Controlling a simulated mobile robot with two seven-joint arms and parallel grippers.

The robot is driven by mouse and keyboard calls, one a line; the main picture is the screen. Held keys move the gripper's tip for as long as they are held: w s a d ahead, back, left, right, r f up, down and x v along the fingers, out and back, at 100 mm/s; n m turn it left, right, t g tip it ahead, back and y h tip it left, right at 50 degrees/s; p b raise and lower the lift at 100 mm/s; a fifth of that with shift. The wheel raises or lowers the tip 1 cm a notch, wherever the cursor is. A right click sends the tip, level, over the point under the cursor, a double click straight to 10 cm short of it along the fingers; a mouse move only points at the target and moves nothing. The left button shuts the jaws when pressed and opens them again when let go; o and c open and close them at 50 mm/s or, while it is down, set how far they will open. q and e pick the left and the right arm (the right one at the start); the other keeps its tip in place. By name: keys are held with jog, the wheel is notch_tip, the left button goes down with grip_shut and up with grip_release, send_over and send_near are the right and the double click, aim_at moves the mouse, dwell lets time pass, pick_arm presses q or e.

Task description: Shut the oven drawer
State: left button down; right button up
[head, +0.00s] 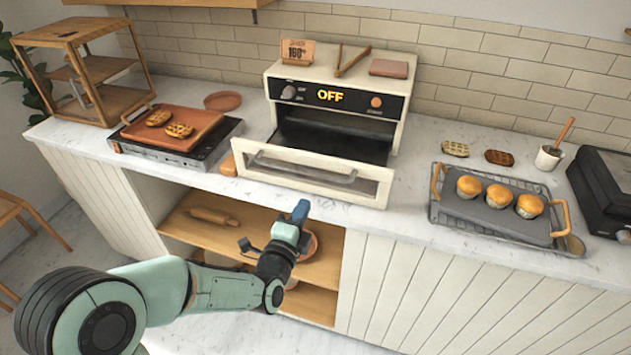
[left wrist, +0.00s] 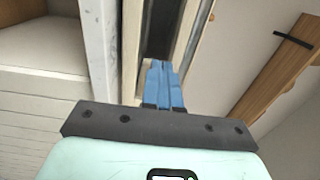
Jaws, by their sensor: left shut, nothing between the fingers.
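The cream oven (head: 401,108) stands on the counter with a display reading OFF. Its drawer (head: 372,189) is pulled out toward me, with a grey handle bar (head: 300,171) across its front. My left gripper (head: 300,212) has blue fingers that are shut and empty. It is in front of and below the drawer front, near the counter's front edge; I cannot tell whether it touches anything. The left wrist view shows the closed fingertips (left wrist: 162,82) beside a cream-framed dark strip, which I cannot identify surely. My right gripper is not in view.
A griddle with waffles (head: 190,125) is left of the oven. A tray of muffins (head: 470,215) is to the right, with a black appliance (head: 605,185) beyond. An open shelf (head: 245,240) with a rolling pin (head: 214,216) lies below the counter (head: 415,215).

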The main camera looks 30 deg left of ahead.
pick_arm(q)
jog(key=p+x, duration=0.1)
jog(key=x, duration=0.8)
jog(key=shift+w+f, duration=0.1)
jog(key=shift+w, duration=0.05)
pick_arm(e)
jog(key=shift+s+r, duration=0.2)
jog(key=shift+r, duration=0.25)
pick_arm(q)
jog(key=shift+w+a, duration=0.1)
jog(key=shift+w, duration=0.05)
